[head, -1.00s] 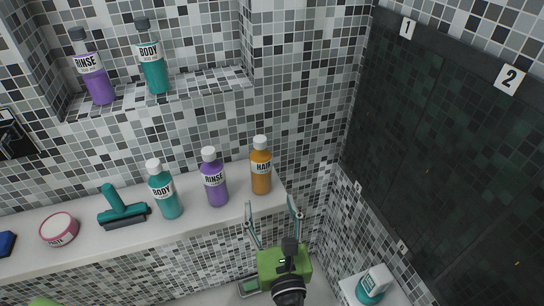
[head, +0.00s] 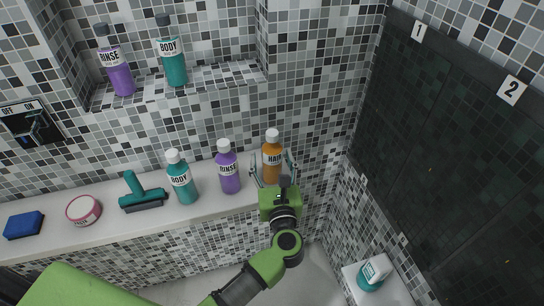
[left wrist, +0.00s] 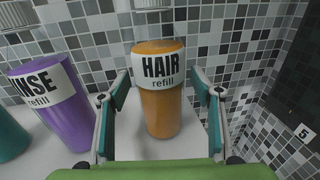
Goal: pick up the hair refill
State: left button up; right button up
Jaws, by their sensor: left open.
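The hair refill (head: 272,147) is an orange bottle with a white cap and a HAIR label. It stands upright at the right end of the white ledge. In the left wrist view the hair refill (left wrist: 160,100) stands between the fingers of my left gripper (left wrist: 162,88), with gaps on both sides. My left gripper (head: 271,166) is open in the head view, its fingers to either side of the bottle. The bottle's lower part is partly hidden there by the gripper. My right gripper is not in view.
A purple rinse bottle (head: 228,170) stands close left of the hair refill. A tiled wall rises behind.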

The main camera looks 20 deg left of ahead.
pick_arm(q)
jog(key=shift+r, duration=0.1)
jog(key=c, duration=1.5)
